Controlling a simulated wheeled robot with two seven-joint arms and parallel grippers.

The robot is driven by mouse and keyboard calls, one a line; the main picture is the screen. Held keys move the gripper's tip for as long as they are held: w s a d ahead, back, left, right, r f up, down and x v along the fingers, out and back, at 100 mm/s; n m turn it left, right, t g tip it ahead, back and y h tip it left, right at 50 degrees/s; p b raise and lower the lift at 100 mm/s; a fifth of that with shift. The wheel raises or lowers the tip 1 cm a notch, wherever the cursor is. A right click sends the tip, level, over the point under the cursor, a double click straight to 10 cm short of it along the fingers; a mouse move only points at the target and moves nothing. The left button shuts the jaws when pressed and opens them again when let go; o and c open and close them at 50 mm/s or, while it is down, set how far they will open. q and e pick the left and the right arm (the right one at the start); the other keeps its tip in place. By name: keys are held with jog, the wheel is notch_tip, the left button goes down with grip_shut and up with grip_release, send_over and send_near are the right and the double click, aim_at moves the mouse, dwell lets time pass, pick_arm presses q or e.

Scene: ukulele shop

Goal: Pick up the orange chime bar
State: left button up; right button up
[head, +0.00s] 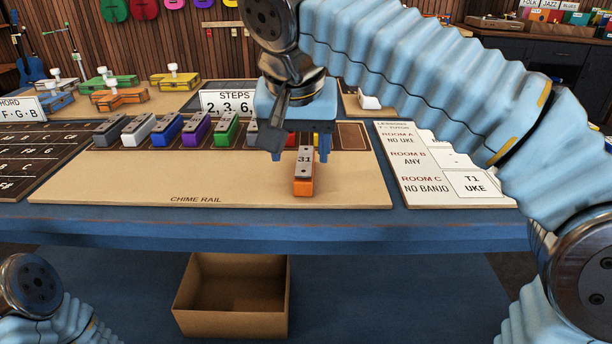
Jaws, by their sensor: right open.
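The orange chime bar (303,186) stands on the bare front part of the tan chime rail board (140,180), with a grey metal top marked 31. My right gripper (301,158) is above and just behind it, pointing down. Its two blue fingers are apart, one to each side of the bar's far end in the picture. I cannot tell whether the fingers touch the bar. My left gripper is not in view; only part of my left arm shows at the lower left.
Several coloured chime bars, such as the purple one (196,130), stand in a row behind. A "STEPS" card (230,102) stands further back. A lessons board (425,170) lies to the right. An open cardboard box (232,295) sits below the table's front edge. The board's front left is clear.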

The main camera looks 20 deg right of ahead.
aim_at(304, 166)
jog(key=x, duration=0.3)
jog(key=b+x, duration=0.1)
jog(key=x, duration=0.1)
jog(key=shift+w+d+f, duration=0.1)
jog(key=shift+d+f, duration=0.1)
jog(key=shift+d, duration=0.1)
jog(key=shift+c, duration=0.2)
grip_shut()
